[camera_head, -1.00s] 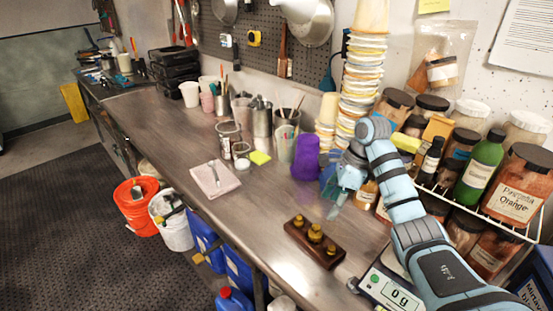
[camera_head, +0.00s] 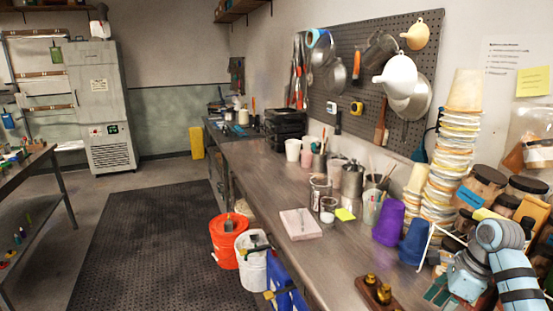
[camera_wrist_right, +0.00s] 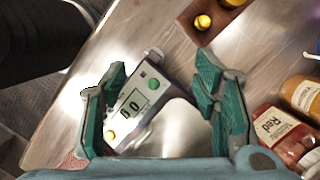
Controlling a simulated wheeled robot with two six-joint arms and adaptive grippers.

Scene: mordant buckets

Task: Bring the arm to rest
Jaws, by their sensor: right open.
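My right gripper (camera_head: 452,287) is at the lower right of the head view, beside the blue cup and over the near end of the bench. In the right wrist view the gripper (camera_wrist_right: 163,80) has its two green-padded fingers wide apart, with nothing held between them. The scale (camera_wrist_right: 135,108), with a lit display, shows below and between the fingers. My left gripper is in neither view.
A wooden block with brass weights (camera_head: 377,292) stands near the bench edge; it also shows in the wrist view (camera_wrist_right: 207,20). A purple cup (camera_head: 388,222), a blue cup (camera_head: 414,242), stacked tubs (camera_head: 452,165) and jars crowd the right gripper.

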